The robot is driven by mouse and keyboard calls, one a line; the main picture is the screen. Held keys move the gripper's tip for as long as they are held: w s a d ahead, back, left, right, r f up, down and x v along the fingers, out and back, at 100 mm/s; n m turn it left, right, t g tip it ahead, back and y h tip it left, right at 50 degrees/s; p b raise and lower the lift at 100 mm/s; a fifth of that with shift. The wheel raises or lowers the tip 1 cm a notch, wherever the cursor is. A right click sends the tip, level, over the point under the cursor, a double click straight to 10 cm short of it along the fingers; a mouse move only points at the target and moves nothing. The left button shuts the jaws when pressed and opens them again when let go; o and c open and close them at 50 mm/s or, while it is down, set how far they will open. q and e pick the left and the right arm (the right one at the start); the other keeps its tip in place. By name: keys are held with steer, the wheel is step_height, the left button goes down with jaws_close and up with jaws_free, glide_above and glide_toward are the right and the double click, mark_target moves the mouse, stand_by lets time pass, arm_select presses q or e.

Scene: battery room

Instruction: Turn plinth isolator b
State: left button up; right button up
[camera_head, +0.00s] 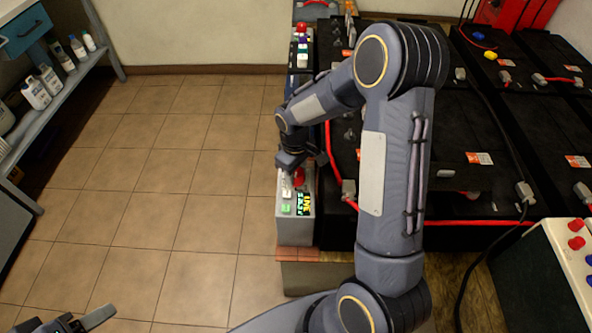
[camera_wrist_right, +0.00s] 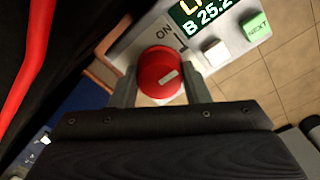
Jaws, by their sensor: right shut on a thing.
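The isolator knob is a round red knob (camera_wrist_right: 161,72) with a pale mark on its face, on a grey panel in the right wrist view. "ON" is printed beside it. In the head view the red knob (camera_head: 299,177) shows on top of the grey plinth (camera_head: 295,231). My right gripper (camera_wrist_right: 160,88) has its fingers on both sides of the knob and is shut on it. In the head view the right gripper (camera_head: 301,165) is above the plinth, partly hiding the knob. My left gripper (camera_head: 88,322) shows at the bottom left, away from the plinth, its fingers partly cut off.
A lit display (camera_wrist_right: 205,12) and a green NEXT button (camera_wrist_right: 255,28) sit beside the knob. Black batteries (camera_head: 465,125) with red cables stand to the right. A shelf with bottles (camera_head: 48,80) is at the left. The tiled floor (camera_head: 170,170) between is clear.

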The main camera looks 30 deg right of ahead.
mark_target(296, 173)
steer(key=shift+n, duration=0.4)
steer(key=o, duration=1)
steer(key=shift+c, duration=0.2)
steer(key=shift+r+p, duration=0.5)
steer(key=shift+r, duration=3.4)
steer(key=s+a+r+m+t+y+p, duration=0.1)
steer(key=s+r+m+p, duration=0.1)
steer(key=s+r, duration=0.4)
steer(key=s+a+r+m+t+y+p, duration=0.1)
steer(key=s+r+p, duration=0.25)
steer(key=r, duration=0.45)
steer(key=s+a+r+m+t+y+p, duration=0.1)
steer(key=s+a+r+m, duration=0.1)
steer(key=s, duration=0.4)
steer(key=s+a+r+m+t+y+p, duration=0.1)
steer(key=s+a+r+m+t+p, duration=0.1)
steer(key=s, duration=0.4)
steer(key=shift+s+a+r, duration=0.35)
steer(key=shift+a+r, duration=0.2)
steer(key=shift+r, duration=0.65)
